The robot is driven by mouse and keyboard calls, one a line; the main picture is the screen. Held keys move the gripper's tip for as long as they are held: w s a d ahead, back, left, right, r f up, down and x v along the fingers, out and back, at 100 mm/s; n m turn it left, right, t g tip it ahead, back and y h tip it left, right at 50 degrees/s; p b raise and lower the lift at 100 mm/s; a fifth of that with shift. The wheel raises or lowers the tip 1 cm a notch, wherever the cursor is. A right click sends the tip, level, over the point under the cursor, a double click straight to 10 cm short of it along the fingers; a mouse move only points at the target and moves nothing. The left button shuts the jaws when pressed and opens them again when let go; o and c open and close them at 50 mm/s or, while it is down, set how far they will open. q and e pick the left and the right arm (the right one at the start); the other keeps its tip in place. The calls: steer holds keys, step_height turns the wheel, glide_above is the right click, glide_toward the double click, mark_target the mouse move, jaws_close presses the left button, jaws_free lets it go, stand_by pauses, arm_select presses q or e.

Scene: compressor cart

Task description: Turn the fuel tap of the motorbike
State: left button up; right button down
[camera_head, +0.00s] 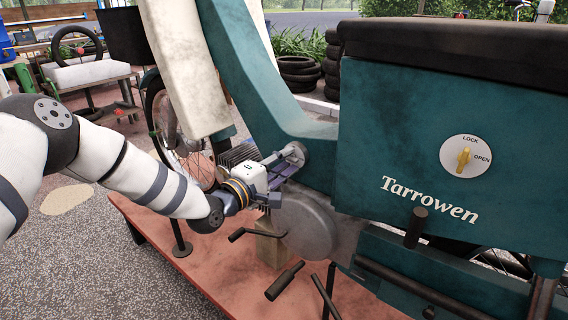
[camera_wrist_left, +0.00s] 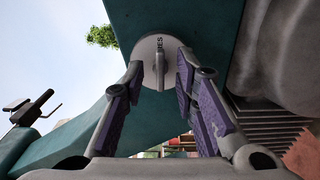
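The motorbike (camera_head: 262,80) has a teal body. The fuel tap is a pale round plate with a small grey lever, low on the teal body; in the left wrist view (camera_wrist_left: 160,68) small dark letters stand beside the lever, perhaps "RES". In the head view the tap (camera_head: 297,152) is partly hidden by my left gripper (camera_head: 281,165). In the left wrist view my left gripper (camera_wrist_left: 161,65) is open, its two purple-padded fingers on either side of the lever, with gaps visible on both sides. My right gripper is in neither view.
A yellow lever (camera_head: 463,160) on a LOCK/OPEN dial sits on the teal side panel at right. Black pedals and levers (camera_head: 284,281) stick out below my gripper. The bike stands over a reddish platform (camera_head: 232,275). Tyres (camera_head: 298,72) are stacked behind. Paved floor is free at left.

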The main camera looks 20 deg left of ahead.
arm_select(q)
steer(key=shift+c, duration=0.3)
jaws_close()
steer(key=shift+m, duration=0.3)
steer(key=m+p, duration=0.1)
steer(key=m, duration=0.5)
steer(key=shift+r+m, duration=0.1)
steer(key=shift+m, duration=0.2)
steer(key=m+p, duration=0.1)
steer(key=m, duration=0.4)
steer(key=shift+p, duration=0.4)
steer(key=m+p, duration=0.1)
steer(key=m, duration=0.4)
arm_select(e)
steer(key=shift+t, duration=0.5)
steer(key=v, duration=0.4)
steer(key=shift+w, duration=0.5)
arm_select(q)
steer(key=shift+m, duration=0.4)
